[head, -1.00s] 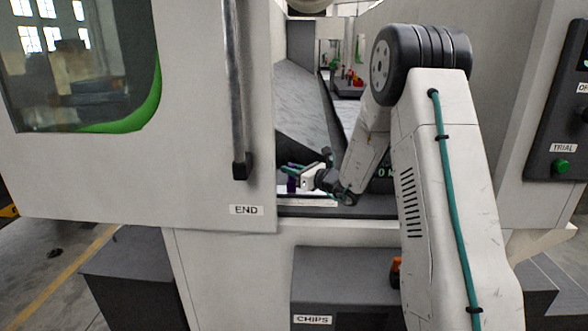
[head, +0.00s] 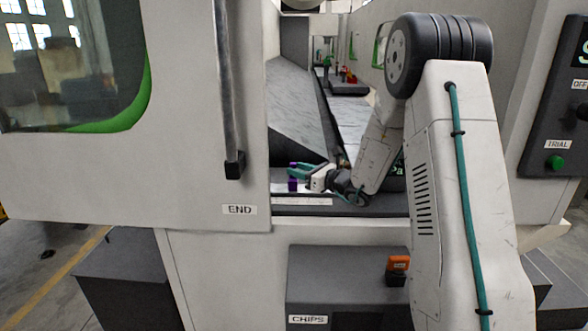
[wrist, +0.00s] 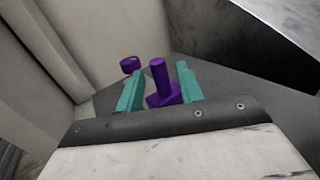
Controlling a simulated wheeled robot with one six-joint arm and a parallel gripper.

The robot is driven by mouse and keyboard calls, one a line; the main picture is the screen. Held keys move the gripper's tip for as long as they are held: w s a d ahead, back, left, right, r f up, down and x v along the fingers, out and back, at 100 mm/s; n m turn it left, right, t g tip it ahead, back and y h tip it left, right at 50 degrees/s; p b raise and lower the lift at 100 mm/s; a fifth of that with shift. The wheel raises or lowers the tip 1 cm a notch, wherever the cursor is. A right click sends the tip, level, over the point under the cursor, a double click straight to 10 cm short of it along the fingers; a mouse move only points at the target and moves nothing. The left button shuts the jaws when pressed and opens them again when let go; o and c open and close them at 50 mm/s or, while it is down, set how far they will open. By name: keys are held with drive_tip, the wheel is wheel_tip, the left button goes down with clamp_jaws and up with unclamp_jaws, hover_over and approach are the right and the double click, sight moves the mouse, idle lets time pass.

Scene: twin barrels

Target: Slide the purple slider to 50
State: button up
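The purple slider (wrist: 165,97) has an upright post on a small base. In the wrist view its post stands between the two teal fingers of my gripper (wrist: 159,86), with gaps showing on both sides. My gripper is open and around the post. In the head view my gripper (head: 304,172) is inside the machine opening, with purple parts (head: 292,184) at its fingertips. A pale strip (head: 302,202) lies along the sill below it; any numbers on it are too small to read.
A second purple knob (wrist: 129,63) shows beyond the left finger. The machine's sliding door (head: 190,180), with a bar handle (head: 233,164), is just left of my gripper. A slanted grey wall (head: 297,115) rises behind it. An orange block (head: 398,263) sits on the front below.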

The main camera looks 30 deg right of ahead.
drive_tip(key=v, duration=0.5)
drive_tip(key=shift+s, duration=0.1)
idle(0.3)
